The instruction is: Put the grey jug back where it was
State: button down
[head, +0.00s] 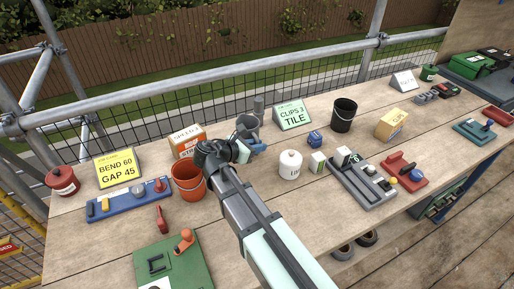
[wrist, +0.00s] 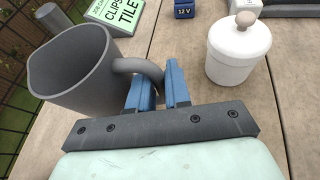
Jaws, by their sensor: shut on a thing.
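The grey jug (wrist: 75,75) shows large at the left of the wrist view, with its handle toward my gripper. My gripper (wrist: 157,85) has its two blue fingers shut on the jug's handle. In the head view the grey jug (head: 247,124) is partly hidden behind my gripper (head: 258,148), near the back edge of the bench. The jug looks roughly upright; I cannot tell whether its base touches the bench.
A white lidded jar (head: 290,166) stands right of my gripper. The green "CLIPS 3 TILE" sign (head: 293,116) stands behind. An orange bucket (head: 188,182) and a box (head: 186,140) are to the left. A black bucket (head: 343,115) is further right. Mesh railing runs behind the bench.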

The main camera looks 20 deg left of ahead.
jog(key=shift+f, duration=0.4)
jog(key=shift+f, duration=0.15)
jog(key=c, duration=1.1)
grip_release()
jog(key=shift+s+a+r, duration=0.15)
jog(key=shift+s+r, duration=0.05)
jog(key=shift+r, duration=0.05)
jog(key=shift+v, duration=3.5)
